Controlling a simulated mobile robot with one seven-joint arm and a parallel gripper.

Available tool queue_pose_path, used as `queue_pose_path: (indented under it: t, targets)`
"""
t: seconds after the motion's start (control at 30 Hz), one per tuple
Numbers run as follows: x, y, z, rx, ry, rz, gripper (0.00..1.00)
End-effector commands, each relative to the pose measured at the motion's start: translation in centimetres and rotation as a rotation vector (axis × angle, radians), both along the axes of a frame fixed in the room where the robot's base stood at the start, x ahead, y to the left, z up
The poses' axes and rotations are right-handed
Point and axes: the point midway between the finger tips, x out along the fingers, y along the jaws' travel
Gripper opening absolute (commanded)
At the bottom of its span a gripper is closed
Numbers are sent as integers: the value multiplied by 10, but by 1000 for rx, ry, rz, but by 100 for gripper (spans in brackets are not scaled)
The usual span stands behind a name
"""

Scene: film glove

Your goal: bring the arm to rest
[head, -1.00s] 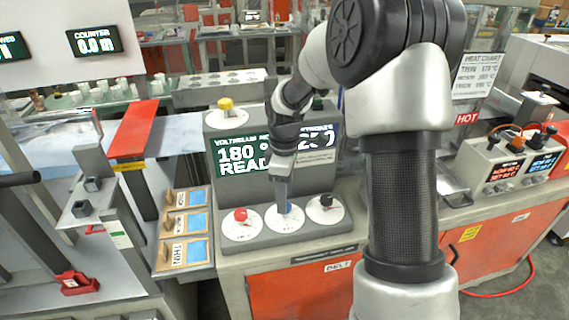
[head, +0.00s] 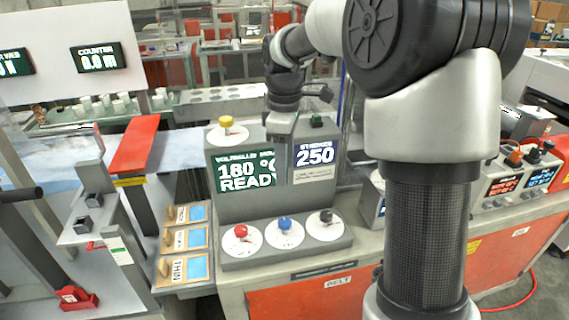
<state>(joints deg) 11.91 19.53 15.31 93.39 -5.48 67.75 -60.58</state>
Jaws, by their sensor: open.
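My arm rises at the right of the head view and bends over to the left. My gripper (head: 279,145) hangs in front of the control panel (head: 230,206), at the height of its displays. It is open and holds nothing that I can see; its fingertips are small and partly unclear against the panel. Below it on the panel's sloped base are a red knob (head: 241,231), a blue knob (head: 285,224) and a black knob (head: 326,217). The gripper is apart from all three. The left display (head: 247,172) reads 180 °C READY, and the right display (head: 315,156) reads 250.
A yellow knob (head: 226,122) and a green button (head: 317,121) sit on top of the panel. A device with orange displays (head: 520,182) is at right.

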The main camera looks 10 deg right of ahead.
Motion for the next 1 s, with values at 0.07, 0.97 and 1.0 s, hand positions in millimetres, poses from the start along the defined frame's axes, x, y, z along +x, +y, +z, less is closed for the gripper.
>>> queue_pose_path:
  t: [0.07, 0.97, 1.0]
  targets:
    - [0, 0, 0, 0, 0, 0, 48]
    - [-231, -2, 117, 248, -429, -1064, 48]
    - [-234, -2, 115, 262, -433, -1085, 48]
